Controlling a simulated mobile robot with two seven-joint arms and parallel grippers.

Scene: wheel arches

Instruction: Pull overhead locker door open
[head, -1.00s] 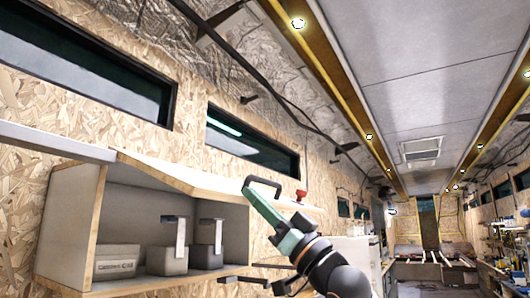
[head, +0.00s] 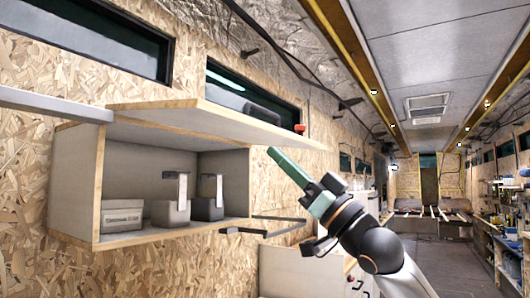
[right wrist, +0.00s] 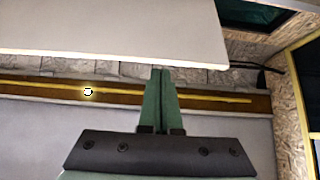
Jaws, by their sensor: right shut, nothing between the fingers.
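The overhead locker door (head: 200,122) is a pale wooden panel, swung up and standing out from the top of the open locker (head: 75,190). Its pale face also fills the upper part of the right wrist view (right wrist: 110,28). My right gripper (head: 272,151) has green fingers and is shut and empty, its tips just below the door's front edge in the head view. In the right wrist view the fingertips (right wrist: 160,72) are close to the door's edge; I cannot tell if they touch. I cannot make out the door's handle now. My left gripper is out of view.
Inside the locker stand a labelled grey box (head: 121,215) and two grey containers (head: 172,210) with upright tabs. Dark bars (head: 242,231) stick out below the locker. A white cabinet (head: 300,272) stands lower down. The aisle (head: 425,255) at right looks clear.

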